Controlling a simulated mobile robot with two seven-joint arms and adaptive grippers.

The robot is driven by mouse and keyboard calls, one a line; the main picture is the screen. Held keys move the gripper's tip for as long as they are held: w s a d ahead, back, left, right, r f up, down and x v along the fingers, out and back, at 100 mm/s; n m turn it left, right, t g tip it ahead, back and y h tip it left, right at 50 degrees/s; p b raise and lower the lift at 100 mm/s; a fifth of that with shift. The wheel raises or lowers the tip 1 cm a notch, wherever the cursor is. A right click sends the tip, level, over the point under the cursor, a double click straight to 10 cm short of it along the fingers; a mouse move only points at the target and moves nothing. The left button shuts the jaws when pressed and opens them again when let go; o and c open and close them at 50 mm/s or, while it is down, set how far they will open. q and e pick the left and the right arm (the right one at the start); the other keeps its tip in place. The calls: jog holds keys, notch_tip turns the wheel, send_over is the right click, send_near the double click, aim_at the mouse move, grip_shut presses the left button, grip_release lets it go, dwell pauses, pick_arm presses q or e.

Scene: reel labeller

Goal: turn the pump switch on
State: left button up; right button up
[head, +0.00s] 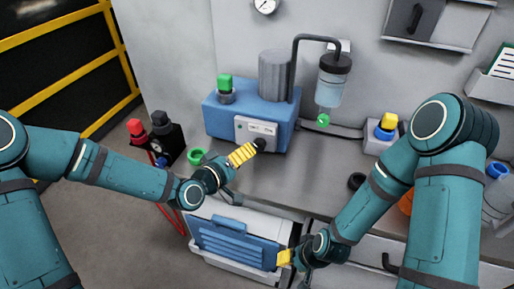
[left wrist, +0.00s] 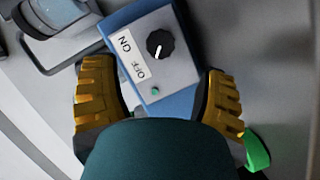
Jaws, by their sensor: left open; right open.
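The pump (head: 228,120) is a blue box with a grey motor cylinder, on the bench. Its light switch panel (head: 241,128) faces me. The black round switch knob (left wrist: 160,44) shows in the left wrist view, beside ON and OFF lettering. Its white mark points down, toward the OFF side. A small green dot (left wrist: 155,90) sits on the panel. My left gripper (head: 244,154) has yellow fingers, is open and empty, and is right in front of the panel; I cannot tell whether it touches. My right gripper (head: 285,258) is low at the front, away from the pump.
A clear bottle (head: 330,88) with a black cap stands right of the pump, joined by a black pipe. A yellow-and-blue button box (head: 382,133) is further right. A red-knobbed black fitting (head: 160,130) is at the left. A white-and-blue case (head: 238,245) is below the bench edge.

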aim_at(257, 147)
pick_arm(q)
jog(key=b+x, duration=0.1)
jog(key=x, duration=0.7)
jog(key=c, duration=1.2)
